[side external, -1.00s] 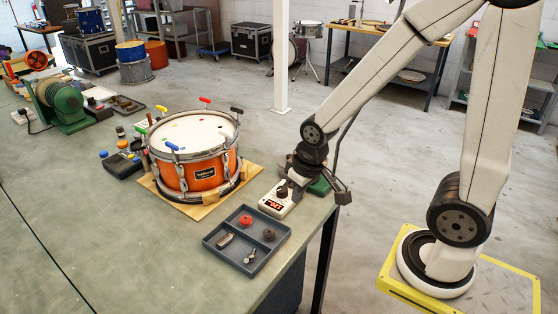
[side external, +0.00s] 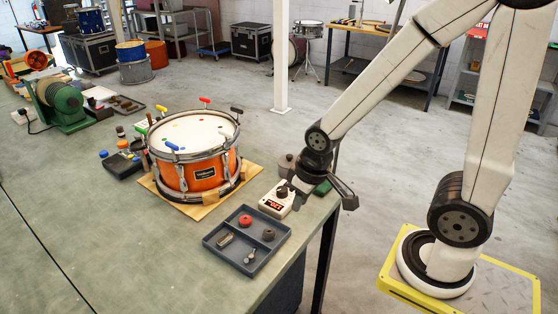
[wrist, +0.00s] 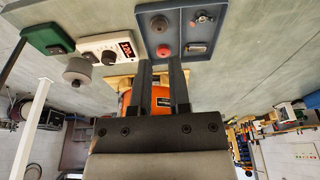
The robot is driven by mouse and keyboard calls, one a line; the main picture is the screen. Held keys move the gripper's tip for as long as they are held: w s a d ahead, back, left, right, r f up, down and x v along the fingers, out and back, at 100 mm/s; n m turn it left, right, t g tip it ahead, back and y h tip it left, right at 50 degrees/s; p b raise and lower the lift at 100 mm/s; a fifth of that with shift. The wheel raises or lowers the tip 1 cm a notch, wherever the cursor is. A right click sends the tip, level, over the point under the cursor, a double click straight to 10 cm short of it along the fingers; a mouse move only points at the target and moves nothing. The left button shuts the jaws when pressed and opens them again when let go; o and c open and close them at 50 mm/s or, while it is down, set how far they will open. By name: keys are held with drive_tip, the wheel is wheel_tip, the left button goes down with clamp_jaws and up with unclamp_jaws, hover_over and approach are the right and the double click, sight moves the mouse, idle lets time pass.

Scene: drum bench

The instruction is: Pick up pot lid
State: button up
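I take the grey round lid with a small knob (wrist: 77,70) to be the pot lid. In the wrist view it is left of my fingers. In the side external view this grey piece (side external: 287,163) stands at the bench's right edge, behind a white device and just left of my wrist. Whether a pot is under it I cannot tell. My gripper (wrist: 161,66) shows two dark fingers, apart and with nothing between them. In the side external view my fingers cannot be made out clearly beside the bench edge.
A white device with a red display (side external: 279,199) and a green block (side external: 322,187) stand close to the lid. A grey tray (side external: 226,252) holds small parts. An orange drum (side external: 190,172) sits on a wooden board (side external: 250,172). The bench front is clear.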

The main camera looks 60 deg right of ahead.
drive_tip(key=o, duration=0.6)
drive_tip(key=shift+r, duration=0.2)
